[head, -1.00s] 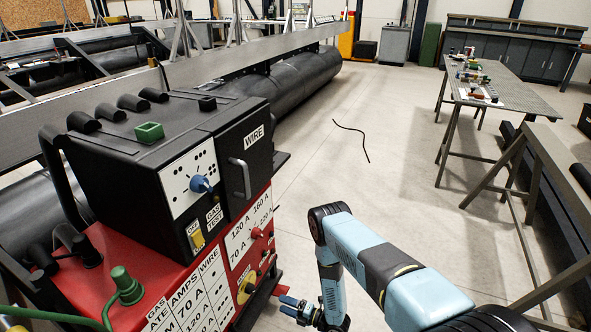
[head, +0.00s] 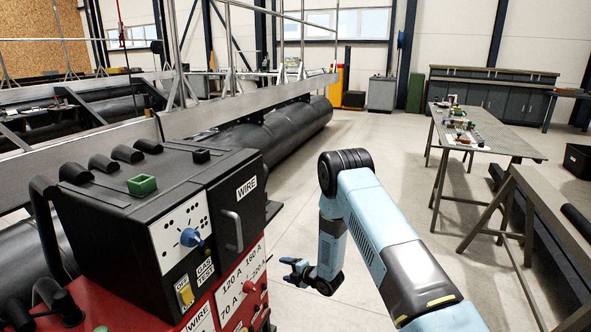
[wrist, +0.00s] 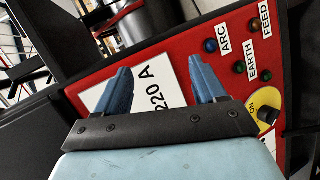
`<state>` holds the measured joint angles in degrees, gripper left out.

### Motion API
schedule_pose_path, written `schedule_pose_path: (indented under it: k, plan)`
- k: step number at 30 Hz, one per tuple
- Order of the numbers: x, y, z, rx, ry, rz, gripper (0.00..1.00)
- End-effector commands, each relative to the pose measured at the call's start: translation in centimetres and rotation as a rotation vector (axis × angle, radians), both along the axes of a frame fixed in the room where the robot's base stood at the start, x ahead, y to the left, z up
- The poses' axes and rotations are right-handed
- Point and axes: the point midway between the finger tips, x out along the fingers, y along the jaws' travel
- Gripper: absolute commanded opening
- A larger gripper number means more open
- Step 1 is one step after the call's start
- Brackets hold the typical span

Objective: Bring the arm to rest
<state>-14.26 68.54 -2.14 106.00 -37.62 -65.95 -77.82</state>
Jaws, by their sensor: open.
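My gripper (head: 291,272) is open and empty in the head view, at the end of my bent blue arm, just right of the welding machine's front. In the wrist view its two blue fingers (wrist: 163,88) stand apart with nothing between them. Beyond them is the red front panel (wrist: 172,45) of the welding machine, with a white label reading 220 A, coloured lamps and a yellow ON plate. The fingertips look apart from the panel, but the exact gap cannot be told.
The black and red welding machine (head: 140,210) fills the left, with a blue knob (head: 191,237) and a handle. A long black pontoon float (head: 275,135) lies behind it. A metal table (head: 480,140) with small parts stands at right. The floor between is clear.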

Motion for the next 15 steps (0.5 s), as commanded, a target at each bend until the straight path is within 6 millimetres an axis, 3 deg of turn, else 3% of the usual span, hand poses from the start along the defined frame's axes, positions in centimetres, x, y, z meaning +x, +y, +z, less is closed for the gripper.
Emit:
schedule_pose_path:
  k: [1, 6, 15]
  plan:
    - [1.0, -0.5, 2.1, -0.004, 0.011, -0.030, 0.70]
    - [3.2, -2.5, 7.7, -0.016, 0.074, -0.135, 0.70]
    - [4.9, -6.7, 17.7, -0.007, 0.186, -0.336, 0.70]
